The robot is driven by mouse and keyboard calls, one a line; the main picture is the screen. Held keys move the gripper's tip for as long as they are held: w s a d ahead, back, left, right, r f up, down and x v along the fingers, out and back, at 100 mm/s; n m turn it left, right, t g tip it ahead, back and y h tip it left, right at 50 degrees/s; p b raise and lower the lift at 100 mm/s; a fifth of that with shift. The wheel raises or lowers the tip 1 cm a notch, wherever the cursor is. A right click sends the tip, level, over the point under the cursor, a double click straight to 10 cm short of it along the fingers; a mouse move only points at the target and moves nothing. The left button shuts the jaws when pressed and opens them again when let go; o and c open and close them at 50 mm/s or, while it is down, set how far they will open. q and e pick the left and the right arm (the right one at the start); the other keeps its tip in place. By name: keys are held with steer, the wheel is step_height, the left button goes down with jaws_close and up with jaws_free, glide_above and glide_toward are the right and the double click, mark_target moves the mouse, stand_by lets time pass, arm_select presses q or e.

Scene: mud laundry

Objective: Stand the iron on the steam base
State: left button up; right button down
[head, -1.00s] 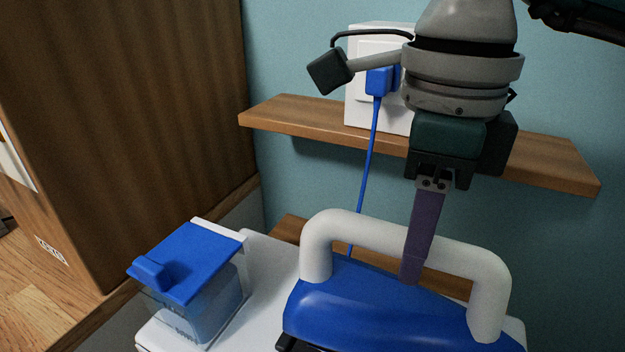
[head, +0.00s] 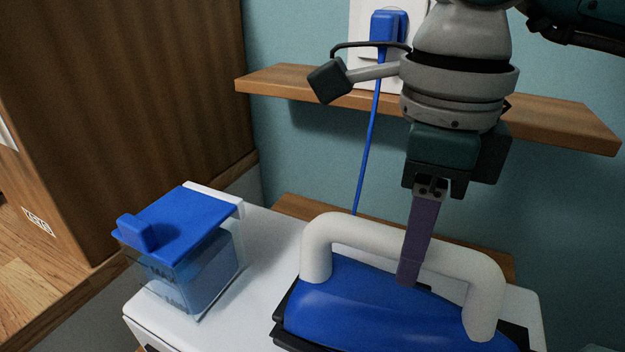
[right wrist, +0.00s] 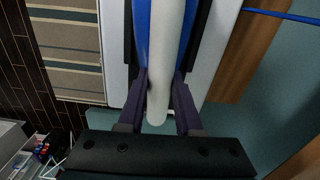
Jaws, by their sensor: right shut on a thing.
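The iron has a blue body (head: 375,309) and a white arched handle (head: 375,232); it sits at the lower right of the head view. My right gripper (head: 408,282) points down with its fingers on either side of the handle, shut on it. In the right wrist view the white handle (right wrist: 165,60) runs between my two fingers (right wrist: 160,100). The white steam base (head: 262,240) lies under and behind the iron, with a black edge beneath the blue body. The iron's underside is hidden, so I cannot tell whether it touches the base. My left gripper is out of view.
A clear water tank with a blue lid (head: 180,232) stands at the base's left end. A wooden shelf (head: 285,85) crosses the wall behind my gripper. A blue cord (head: 368,150) hangs from a blue plug (head: 388,30). A brown wooden cabinet (head: 130,110) stands at left.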

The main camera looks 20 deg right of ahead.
steer(key=shift+r, duration=0.1)
steer(key=c, duration=0.8)
jaws_free()
steer(key=shift+w, duration=0.1)
steer(key=shift+o, duration=1.4)
step_height(320, 180, up, 10)
steer(key=shift+f+b, duration=0.1)
steer(key=shift+b, duration=0.25)
step_height(320, 180, up, 7)
steer(key=p, duration=0.5)
